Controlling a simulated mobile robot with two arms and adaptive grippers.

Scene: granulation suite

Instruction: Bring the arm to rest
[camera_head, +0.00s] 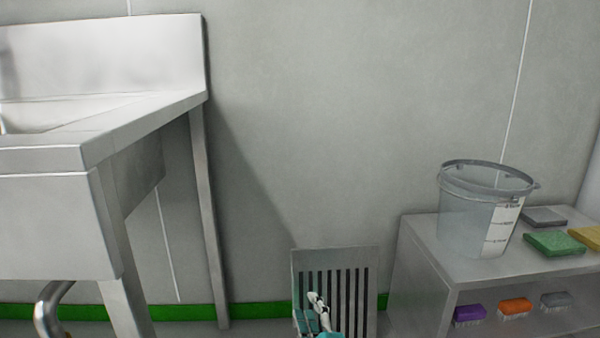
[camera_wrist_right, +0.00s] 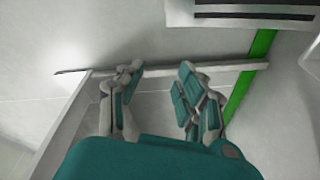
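My right gripper (camera_head: 320,315) shows low in the middle of the head view, in front of a slotted metal panel. In the right wrist view, the two teal and grey fingers of the right gripper (camera_wrist_right: 160,74) stand apart with nothing held between them. My left gripper is in neither view.
A steel sink unit (camera_head: 45,230) stands at left. A slotted metal panel (camera_head: 342,258) stands low by the wall. At right, a steel shelf unit (camera_head: 420,250) bears a clear bucket (camera_head: 470,220), a green pad (camera_head: 553,242) and several brushes, including a purple brush (camera_head: 469,313).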

